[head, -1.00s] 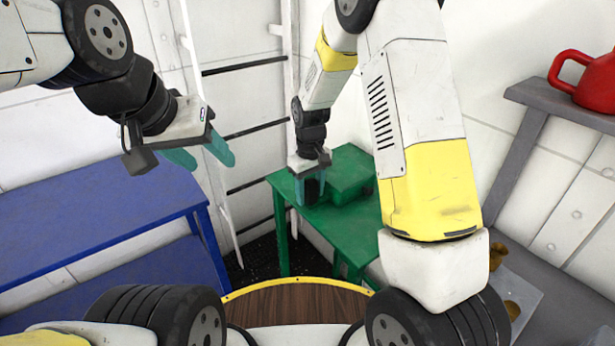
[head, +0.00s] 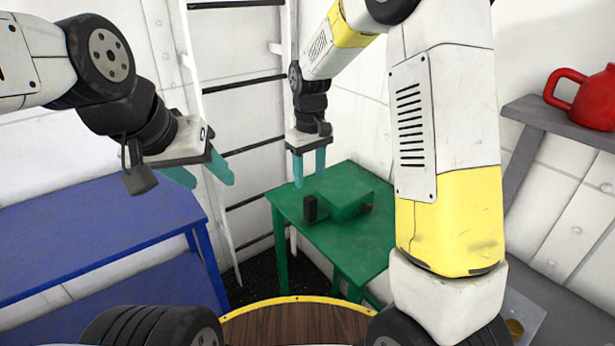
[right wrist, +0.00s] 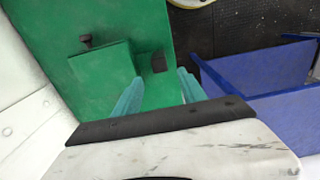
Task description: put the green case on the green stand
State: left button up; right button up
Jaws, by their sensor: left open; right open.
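The green case (head: 345,196) rests on top of the green stand (head: 350,250), a green table against the back wall. In the right wrist view the case (right wrist: 100,75) lies flat on the stand (right wrist: 150,25), with the handle just beyond my open fingers (right wrist: 160,78). My left gripper (head: 208,178) is open and empty at the left, away from the case.
A blue table (head: 90,230) stands at the left. A red teapot (head: 588,100) sits on a grey shelf (head: 560,125) at the right. A white ladder (head: 205,130) stands at the back wall. My right arm hides part of the right side.

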jog(key=shift+s+d+r, duration=0.1)
jog(key=shift+r, duration=0.35)
jog(key=s+d+r+m+t+y, duration=0.25)
jog(key=s+d+r, duration=0.45)
jog(key=s+r, duration=0.35)
jog(key=s+d+r+m+t, duration=0.3)
jog(key=s, duration=0.8)
jog(key=shift+s+m+t, duration=0.25)
jog(key=shift+m+t, duration=0.1)
jog(key=shift+r, duration=0.1)
